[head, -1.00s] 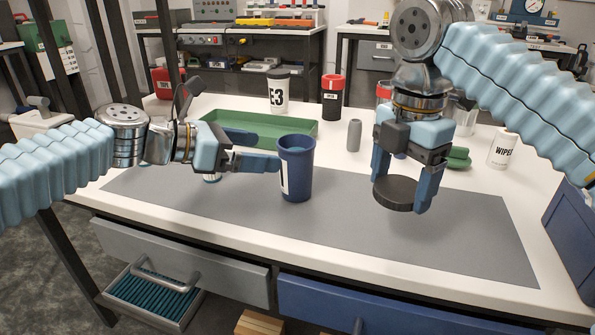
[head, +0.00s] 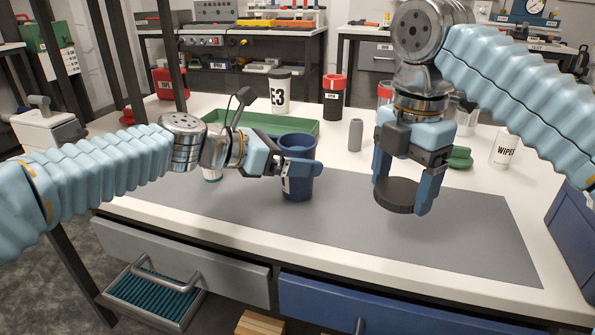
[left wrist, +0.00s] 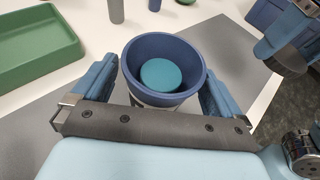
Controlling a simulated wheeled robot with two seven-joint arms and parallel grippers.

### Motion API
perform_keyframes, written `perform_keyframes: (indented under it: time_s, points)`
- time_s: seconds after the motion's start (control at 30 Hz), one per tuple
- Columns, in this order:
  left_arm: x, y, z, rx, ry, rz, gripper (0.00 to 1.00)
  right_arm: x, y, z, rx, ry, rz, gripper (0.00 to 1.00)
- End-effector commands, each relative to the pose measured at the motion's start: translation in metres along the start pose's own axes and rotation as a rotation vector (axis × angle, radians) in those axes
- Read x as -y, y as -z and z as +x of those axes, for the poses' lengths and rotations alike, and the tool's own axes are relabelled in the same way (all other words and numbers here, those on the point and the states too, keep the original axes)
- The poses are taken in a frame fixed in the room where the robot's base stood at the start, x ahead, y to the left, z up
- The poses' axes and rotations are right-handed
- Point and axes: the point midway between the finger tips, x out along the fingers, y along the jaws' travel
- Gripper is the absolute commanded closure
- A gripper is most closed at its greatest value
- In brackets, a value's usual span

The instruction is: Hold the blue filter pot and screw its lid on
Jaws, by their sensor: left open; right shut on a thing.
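The blue filter pot (head: 297,186) stands upright and uncovered on the grey mat, with a white label on its side. In the left wrist view the pot (left wrist: 133,62) sits between the open fingers of my left gripper (left wrist: 158,88), and a teal disc (left wrist: 168,74) shows inside it. In the head view my left gripper (head: 300,170) reaches around the pot from the left, one finger in front of it. My right gripper (head: 402,190) is shut on a dark round lid (head: 397,196), held level above the mat, right of the pot.
A green tray (head: 230,122) lies behind the pot. A grey bottle (head: 355,135), a white E3 tumbler (head: 280,93), a black jar with red lid (head: 333,98) and a white wipes tub (head: 505,149) stand farther back. The mat's front right (head: 470,240) is clear.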

Motion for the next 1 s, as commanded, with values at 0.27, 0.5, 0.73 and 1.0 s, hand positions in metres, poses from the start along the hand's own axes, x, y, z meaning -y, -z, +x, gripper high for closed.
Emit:
perform_keyframes:
  time_s: [0.27, 0.5, 0.73, 1.0]
  points:
    - [-0.0003, -0.0001, 0.0081, 0.0, -0.001, -0.001, 0.0, 0.0, 0.0, 0.0003, 0.0, 0.0, 0.0, 0.55]
    - [-0.0002, 0.0, 0.0079, 0.0, -0.001, -0.001, 0.17, 0.0, 0.0, 0.0003, 0.0, 0.0, 0.0, 0.55]
    - [-0.0003, 0.0, 0.0078, 0.0, -0.001, -0.001, 0.52, 0.0, 0.0, 0.0003, 0.0, 0.0, 0.0, 0.55]
    - [-0.0002, -0.0018, 0.0071, 0.001, -0.001, 0.0, 0.59, 0.0, 0.0, -0.0005, 0.0, 0.0, 0.0, 0.55]
